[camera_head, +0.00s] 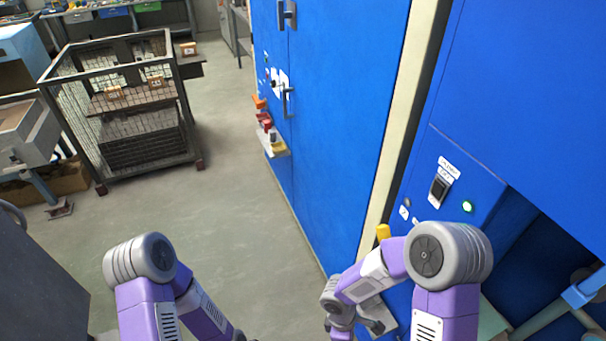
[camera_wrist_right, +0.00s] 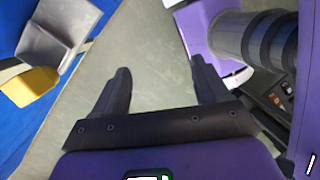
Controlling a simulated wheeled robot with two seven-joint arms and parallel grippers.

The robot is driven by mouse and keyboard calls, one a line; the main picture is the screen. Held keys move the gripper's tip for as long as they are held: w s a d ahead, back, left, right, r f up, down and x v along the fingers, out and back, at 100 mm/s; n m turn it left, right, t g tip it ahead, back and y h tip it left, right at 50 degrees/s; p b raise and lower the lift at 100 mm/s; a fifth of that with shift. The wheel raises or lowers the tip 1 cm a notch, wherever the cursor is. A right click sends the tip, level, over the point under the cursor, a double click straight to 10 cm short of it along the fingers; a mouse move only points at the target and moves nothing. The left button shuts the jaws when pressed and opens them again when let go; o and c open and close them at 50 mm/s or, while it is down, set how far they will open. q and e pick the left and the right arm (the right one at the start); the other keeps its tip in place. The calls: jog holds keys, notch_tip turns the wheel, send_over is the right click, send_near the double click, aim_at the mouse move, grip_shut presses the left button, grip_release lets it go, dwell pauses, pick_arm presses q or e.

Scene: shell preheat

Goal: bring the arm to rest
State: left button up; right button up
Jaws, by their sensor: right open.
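My right arm (camera_head: 378,274) is bent in front of the blue cabinet, with its forearm reaching left and down from the elbow. In the right wrist view my right gripper (camera_wrist_right: 162,82) is open, with its two dark fingers apart. Nothing is between the fingers, and bare grey floor shows past them. My left arm (camera_head: 148,290) is bent at the lower left of the head view. Its gripper is out of the picture.
A blue cabinet (camera_head: 335,110) stands close to my right arm. A yellow part (camera_wrist_right: 30,86) on a grey bracket (camera_wrist_right: 55,38) is left of my right gripper. A switch (camera_head: 439,190) and green lamp (camera_head: 467,206) are on the right panel. A mesh cart (camera_head: 140,160) stands left; floor (camera_head: 225,190) between is clear.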

jog(key=s+a+f+m+y, duration=0.4)
jog(key=s+f+m+y, duration=0.1)
jog(key=m, duration=0.3)
jog(key=shift+w+d+f+m+t+y, duration=0.2)
jog(key=shift+d+f+m+t, duration=0.35)
jog(key=shift+m, duration=1.1)
jog(key=shift+w+d+f+m+t+y, duration=0.3)
jog(key=shift+f+m, duration=0.5)
jog(key=shift+m, duration=0.9)
jog(key=shift+d+f+m+t+y, duration=0.1)
jog(key=shift+d+f+m+t, duration=0.35)
jog(key=shift+m, duration=1.2)
jog(key=shift+a+f, duration=0.2)
